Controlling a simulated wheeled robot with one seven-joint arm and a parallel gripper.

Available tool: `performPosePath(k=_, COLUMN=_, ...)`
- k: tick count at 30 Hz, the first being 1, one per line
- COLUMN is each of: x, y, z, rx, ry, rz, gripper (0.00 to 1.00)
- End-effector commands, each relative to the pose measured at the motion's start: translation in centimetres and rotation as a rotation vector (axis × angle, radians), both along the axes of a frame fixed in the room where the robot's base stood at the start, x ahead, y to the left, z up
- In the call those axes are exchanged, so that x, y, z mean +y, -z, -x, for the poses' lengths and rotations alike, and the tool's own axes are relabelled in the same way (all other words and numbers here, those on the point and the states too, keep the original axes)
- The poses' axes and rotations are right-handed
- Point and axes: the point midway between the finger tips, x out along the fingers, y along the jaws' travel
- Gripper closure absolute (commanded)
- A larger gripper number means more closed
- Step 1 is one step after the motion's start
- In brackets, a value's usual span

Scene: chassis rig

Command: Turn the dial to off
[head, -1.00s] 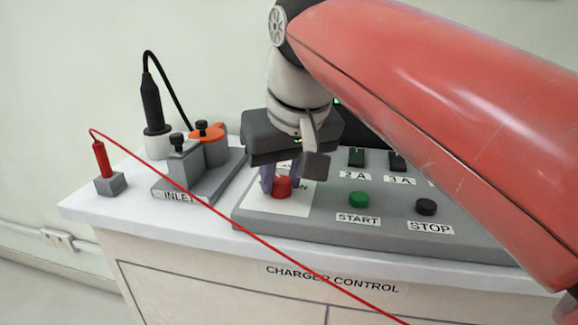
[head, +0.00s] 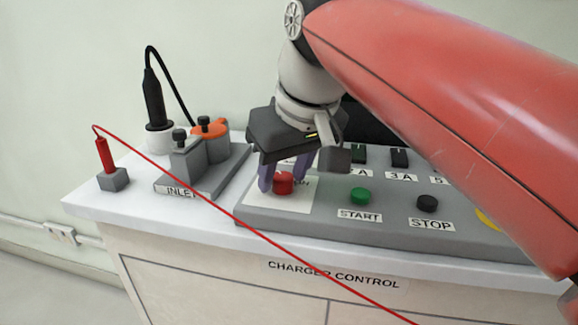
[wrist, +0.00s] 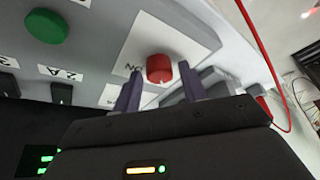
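The dial is a red round knob (head: 283,184) on a white label plate at the left end of the grey control panel. It also shows in the wrist view (wrist: 159,68), just beyond and between my fingertips. The label around it is partly hidden, so I cannot read its position. My gripper (head: 284,178) is over the dial, tilted, with one purple finger at each side of the knob. In the wrist view, my gripper (wrist: 161,78) shows gaps between both fingers and the knob, so it is open and holds nothing.
A green START button (head: 360,196) and a black STOP button (head: 427,203) are to the right. Black switches (head: 399,158) stand behind them. The grey INLET block (head: 187,160) is at left. A red cable (head: 245,229) crosses in front of the counter.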

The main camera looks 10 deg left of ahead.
Motion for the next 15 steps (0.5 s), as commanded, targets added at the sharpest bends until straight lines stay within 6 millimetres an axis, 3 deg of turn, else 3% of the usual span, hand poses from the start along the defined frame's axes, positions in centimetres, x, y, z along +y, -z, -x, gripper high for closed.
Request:
performPosePath(k=10, x=0.0, y=-0.1, z=0.0, rx=0.000, ry=0.000, rz=0.000, gripper=0.50)
performPosePath(k=15, x=-0.5, y=-2.0, z=0.6, rx=-0.002, ry=0.000, rz=-0.001, gripper=0.50)
